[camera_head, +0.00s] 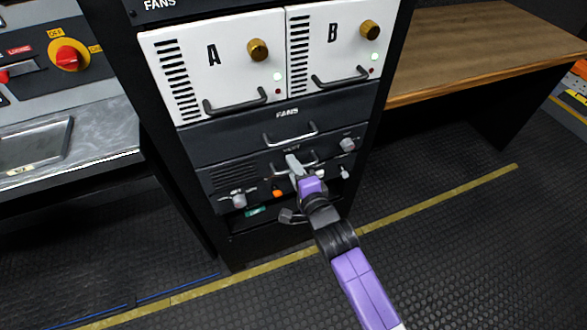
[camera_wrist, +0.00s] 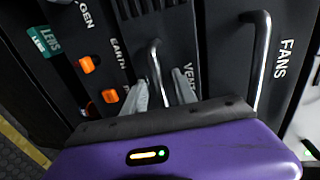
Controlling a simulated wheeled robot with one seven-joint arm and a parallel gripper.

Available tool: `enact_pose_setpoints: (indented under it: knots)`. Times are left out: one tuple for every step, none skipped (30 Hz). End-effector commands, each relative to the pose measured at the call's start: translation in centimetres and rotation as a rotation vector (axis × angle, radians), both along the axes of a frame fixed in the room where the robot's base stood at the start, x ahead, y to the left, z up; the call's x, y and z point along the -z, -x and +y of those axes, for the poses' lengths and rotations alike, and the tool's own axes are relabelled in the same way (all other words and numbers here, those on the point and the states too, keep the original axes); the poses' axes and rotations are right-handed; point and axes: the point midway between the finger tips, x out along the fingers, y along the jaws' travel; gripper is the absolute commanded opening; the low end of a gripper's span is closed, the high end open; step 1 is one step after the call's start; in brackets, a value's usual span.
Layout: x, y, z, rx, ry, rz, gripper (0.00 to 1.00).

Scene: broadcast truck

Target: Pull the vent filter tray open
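The vent filter tray (camera_head: 218,180) is a dark panel low in the rack, below the FANS drawer, and it looks shut. Its silver bar handle (camera_wrist: 155,62) stands beside the partly hidden VENT label in the wrist view. My gripper (camera_wrist: 162,88) is at this handle, with its two grey fingers apart and one on each side of the bar. I see a gap between the bar and the fingers, so it does not look gripped. In the head view my gripper (camera_head: 296,168) covers part of the handle and panel.
The FANS drawer (camera_head: 240,135) with its own handle (camera_wrist: 262,60) is just above. White units A (camera_head: 220,65) and B (camera_head: 335,45) sit higher. A wooden desk (camera_head: 480,45) is at right; the floor in front is clear.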

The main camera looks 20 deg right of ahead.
Motion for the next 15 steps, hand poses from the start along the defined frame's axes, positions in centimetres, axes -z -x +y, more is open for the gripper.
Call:
enact_pose_setpoints:
  knots:
    - [0.0,0.0,0.0,0.0,0.0,0.0,0.33]
    - [0.01,0.01,0.0,0.0,0.0,0.0,0.33]
    - [0.0,0.01,0.0,0.0,0.0,0.0,0.33]
    - [0.0,0.01,0.0,0.0,0.0,0.0,0.33]
    - [0.01,0.02,0.0,0.0,0.0,0.0,0.32]
    - [0.01,0.02,0.0,0.0,0.0,0.0,0.24]
    - [0.01,0.02,0.01,0.0,0.0,0.0,0.18]
    - [0.01,0.02,0.01,0.0,0.0,0.0,0.12]
    - [0.0,0.03,0.01,0.0,0.0,0.0,0.04]
    - [0.0,0.03,0.01,0.0,0.0,0.0,0.0]
    - [0.0,0.03,0.01,0.0,0.0,0.0,0.0]
    - [0.01,0.03,0.01,0.0,0.0,0.0,0.0]
    - [0.01,0.03,0.01,0.0,0.0,0.0,0.0]
    - [0.01,0.03,0.01,0.0,0.0,0.0,0.0]
    - [0.01,0.03,0.01,0.0,0.0,0.0,0.0]
